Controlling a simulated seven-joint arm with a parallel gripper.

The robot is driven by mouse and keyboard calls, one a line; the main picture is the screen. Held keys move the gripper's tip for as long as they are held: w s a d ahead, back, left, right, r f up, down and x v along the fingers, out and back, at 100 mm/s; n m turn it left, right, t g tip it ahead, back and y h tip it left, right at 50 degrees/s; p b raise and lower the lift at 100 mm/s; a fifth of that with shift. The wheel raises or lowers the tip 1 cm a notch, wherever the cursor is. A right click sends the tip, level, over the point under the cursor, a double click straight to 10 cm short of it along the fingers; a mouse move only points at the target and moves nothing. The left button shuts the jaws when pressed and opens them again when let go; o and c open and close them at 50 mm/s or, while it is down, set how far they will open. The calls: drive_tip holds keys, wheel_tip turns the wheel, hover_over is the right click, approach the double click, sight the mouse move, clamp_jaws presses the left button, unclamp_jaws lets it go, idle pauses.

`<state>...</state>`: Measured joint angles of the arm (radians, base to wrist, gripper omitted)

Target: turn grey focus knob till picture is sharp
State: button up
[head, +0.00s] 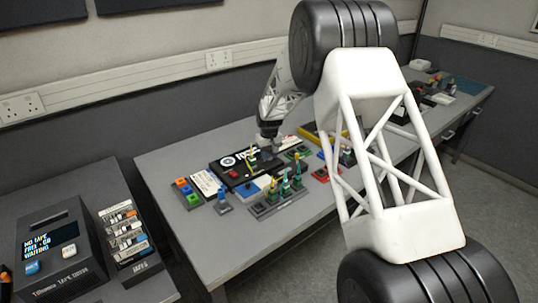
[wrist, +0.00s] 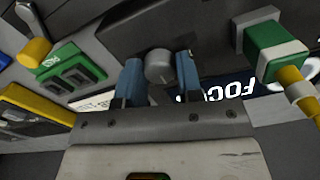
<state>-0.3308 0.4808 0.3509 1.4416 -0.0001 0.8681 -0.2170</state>
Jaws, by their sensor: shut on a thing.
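The grey focus knob (wrist: 158,66) is in the upper middle of the wrist view. The two blue fingers of my gripper (wrist: 160,78) stand on either side of it, shut on it. In the head view my gripper (head: 269,143) reaches down to the black device (head: 226,167), and the knob is hidden there. The device's dark screen (wrist: 226,94) shows upside down in the wrist view, with large white letters partly covered by a finger. Their edges look fairly crisp. In the head view the screen (head: 240,159) is small and partly hidden, so fine sharpness cannot be told.
A green connector (wrist: 270,50) with a yellow cable is close right of my fingers in the wrist view. A green block (wrist: 72,72) lies left. Several coloured plugs (head: 285,188) stand before the device. A separate console (head: 52,240) is at lower left.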

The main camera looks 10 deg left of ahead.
sight(269, 155)
drive_tip(key=m, duration=0.3)
drive_tip(key=shift+m, duration=2.3)
drive_tip(key=o, duration=0.9)
drive_tip(key=shift+r, duration=0.1)
drive_tip(key=shift+r, duration=3.75)
